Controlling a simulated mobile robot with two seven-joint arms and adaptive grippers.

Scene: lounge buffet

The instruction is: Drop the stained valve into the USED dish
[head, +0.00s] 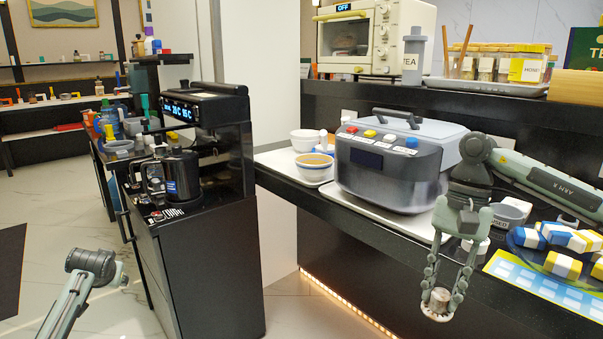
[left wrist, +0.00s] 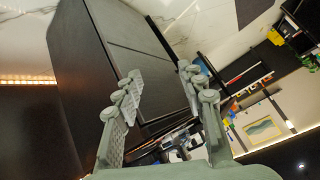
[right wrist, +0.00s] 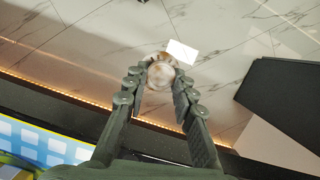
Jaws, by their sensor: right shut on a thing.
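My right gripper (head: 441,305) is shut on a small round metallic valve (head: 438,299) with brownish marks. It holds the valve in front of the counter's edge, above the floor. In the right wrist view the valve (right wrist: 160,76) sits between the fingertips (right wrist: 160,82). The grey USED dish (head: 514,208) stands on the counter to the right of and behind the gripper; its label is partly visible. My left gripper (left wrist: 160,75) is open and empty in the left wrist view. Only a part of the left arm shows at the lower left of the head view.
A grey machine (head: 395,165) with coloured buttons stands left of the dish, on a white tray. Yellow, blue and white blocks (head: 563,264) and a blue-and-white mat (head: 540,285) lie at the right. A black coffee machine cabinet (head: 215,260) stands at left. Floor between is clear.

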